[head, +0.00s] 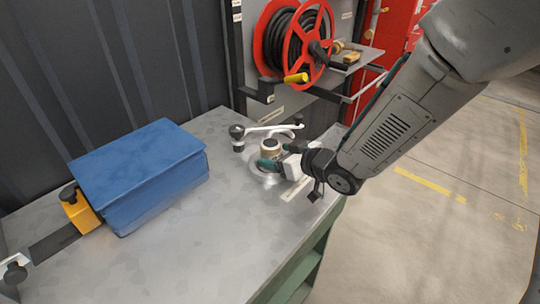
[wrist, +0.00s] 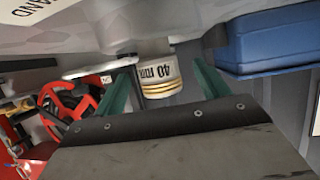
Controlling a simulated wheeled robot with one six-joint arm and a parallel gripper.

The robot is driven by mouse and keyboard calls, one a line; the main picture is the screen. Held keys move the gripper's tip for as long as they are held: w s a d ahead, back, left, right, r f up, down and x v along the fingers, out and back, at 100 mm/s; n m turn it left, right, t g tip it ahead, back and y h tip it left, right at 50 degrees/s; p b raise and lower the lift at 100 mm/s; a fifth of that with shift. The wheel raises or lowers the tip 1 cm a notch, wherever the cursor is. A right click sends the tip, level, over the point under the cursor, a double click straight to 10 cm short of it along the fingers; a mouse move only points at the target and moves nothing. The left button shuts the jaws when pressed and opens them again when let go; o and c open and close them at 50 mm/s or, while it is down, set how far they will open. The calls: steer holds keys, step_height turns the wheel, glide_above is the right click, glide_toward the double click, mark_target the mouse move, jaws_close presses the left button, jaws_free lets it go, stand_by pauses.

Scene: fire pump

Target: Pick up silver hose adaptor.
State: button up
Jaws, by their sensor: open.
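The silver hose adaptor (head: 270,146) stands on the grey table, on or beside a pale round patch. It is a short cylinder with a dark top. In the wrist view it shows as a pale cylinder (wrist: 157,75) with gold bands and an upside-down "40 mm" label. My gripper (head: 281,155) is open, with green-tipped fingers low over the table at the adaptor. In the wrist view the adaptor appears between the two fingers of my gripper (wrist: 163,88), with gaps on both sides. Whether a finger touches it cannot be told. Its lower part is partly hidden in the head view.
A blue box (head: 140,172) stands on the left of the table (head: 190,250), next to a yellow piece (head: 79,211). A red hose reel (head: 298,42) hangs behind. The table front is clear.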

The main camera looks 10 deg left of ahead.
mark_target(278, 154)
steer(key=x, duration=0.3)
steer(key=shift+w+a+f, duration=0.2)
steer(key=shift+w, duration=0.1)
steer(key=c, duration=1.3)
steer(key=shift+o, duration=0.2)
steer(key=shift+r, duration=0.2)
